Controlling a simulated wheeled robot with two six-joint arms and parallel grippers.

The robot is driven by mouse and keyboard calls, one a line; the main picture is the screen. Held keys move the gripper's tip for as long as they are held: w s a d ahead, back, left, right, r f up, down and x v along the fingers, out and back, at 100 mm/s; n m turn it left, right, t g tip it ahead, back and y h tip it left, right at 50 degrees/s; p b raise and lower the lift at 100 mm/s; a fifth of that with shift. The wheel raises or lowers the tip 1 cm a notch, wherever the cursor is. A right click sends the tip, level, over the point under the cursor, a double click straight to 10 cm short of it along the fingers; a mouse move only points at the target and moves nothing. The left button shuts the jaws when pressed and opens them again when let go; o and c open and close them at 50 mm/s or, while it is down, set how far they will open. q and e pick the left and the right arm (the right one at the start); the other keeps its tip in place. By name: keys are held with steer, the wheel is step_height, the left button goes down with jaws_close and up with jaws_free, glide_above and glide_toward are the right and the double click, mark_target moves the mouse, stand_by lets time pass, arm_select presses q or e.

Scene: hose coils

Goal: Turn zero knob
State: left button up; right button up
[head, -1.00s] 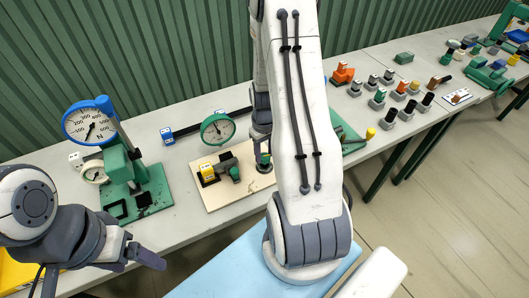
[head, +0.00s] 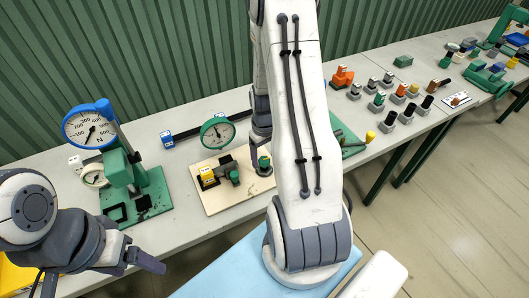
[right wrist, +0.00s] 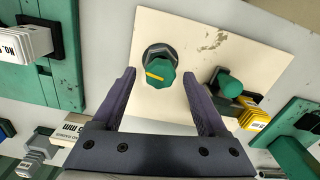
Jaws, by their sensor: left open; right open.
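The zero knob (right wrist: 160,72) is green with a yellow line across its top. It sits on a dark collar on the cream plate (right wrist: 215,30). In the head view the knob (head: 264,164) stands at the plate's right side, partly hidden by my right gripper (head: 262,147). In the right wrist view my right gripper (right wrist: 159,74) is open, one finger on each side of the knob, with visible gaps. Whether the fingertips reach down to its height is unclear. My left gripper (head: 148,262) is open and empty at the lower left, away from the knob.
A green-rimmed dial gauge (head: 217,131) stands behind the plate. On the plate is a green knob with a yellow block (head: 207,175). A green stand with a blue-rimmed newton dial (head: 88,127) is at left. Several small coloured parts lie further right.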

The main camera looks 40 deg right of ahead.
mark_target(264, 159)
step_height(264, 159, up, 10)
steer(key=b, duration=0.1)
steer(key=shift+r, duration=0.25)
stand_by(0.5)
steer(key=s+a+r+n, duration=0.1)
steer(key=a+r+n, duration=0.1)
steer(key=a, duration=0.7)
steer(key=a+r+n, duration=0.2)
steer(key=a+r, duration=0.1)
steer(key=a, duration=0.6)
steer(key=s+a+r+n+y+b, duration=0.1)
steer(key=s+a+n, duration=0.3)
steer(key=s+a, duration=0.9)
steer(key=shift+s+r, duration=0.5)
steer(key=shift+s, duration=0.2)
